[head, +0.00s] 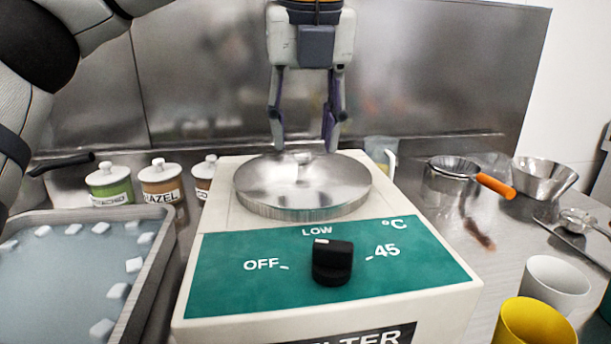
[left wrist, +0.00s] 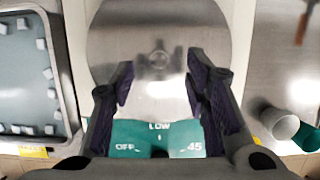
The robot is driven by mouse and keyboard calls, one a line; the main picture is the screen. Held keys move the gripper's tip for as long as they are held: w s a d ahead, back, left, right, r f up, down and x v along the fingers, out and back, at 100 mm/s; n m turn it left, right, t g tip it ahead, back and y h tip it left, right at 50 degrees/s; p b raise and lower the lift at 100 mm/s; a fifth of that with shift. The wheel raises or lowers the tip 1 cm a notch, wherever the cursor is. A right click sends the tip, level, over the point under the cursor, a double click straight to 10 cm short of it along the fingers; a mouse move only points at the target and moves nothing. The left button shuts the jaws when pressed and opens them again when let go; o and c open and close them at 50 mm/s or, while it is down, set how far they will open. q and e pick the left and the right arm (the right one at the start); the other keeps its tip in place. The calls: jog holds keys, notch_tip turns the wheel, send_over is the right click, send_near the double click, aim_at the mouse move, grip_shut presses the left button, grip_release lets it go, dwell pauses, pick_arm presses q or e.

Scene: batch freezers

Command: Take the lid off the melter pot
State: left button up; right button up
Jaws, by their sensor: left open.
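The melter (head: 225,300) is a cream box with a green front panel and a black knob (head: 332,262). Its round steel lid (head: 303,190) lies flat on the pot on top, and it also shows in the left wrist view (left wrist: 150,30). A small knob (left wrist: 158,62) stands at the lid's middle. My left gripper (head: 304,148) points down over the far part of the lid, fingers apart and empty. In the left wrist view its fingers (left wrist: 160,95) frame the lid's near part, with the knob between and beyond them. The pot's inside is hidden by the lid. My right gripper is not in view.
A tray of icy water (head: 60,280) stands at the left, with several lidded jars (head: 110,185) behind it. At the right are a strainer (head: 455,168), a steel bowl (head: 545,178), and white (head: 556,285) and yellow (head: 535,322) cups. A steel wall closes the back.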

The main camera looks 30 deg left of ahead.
aim_at(303, 155)
pick_arm(q)
jog(key=x, duration=0.3)
jog(key=shift+a+f, duration=0.1)
jog(key=shift+f, duration=0.15)
jog(key=shift+r, duration=0.1)
jog(key=shift+c, duration=0.2)
grip_shut()
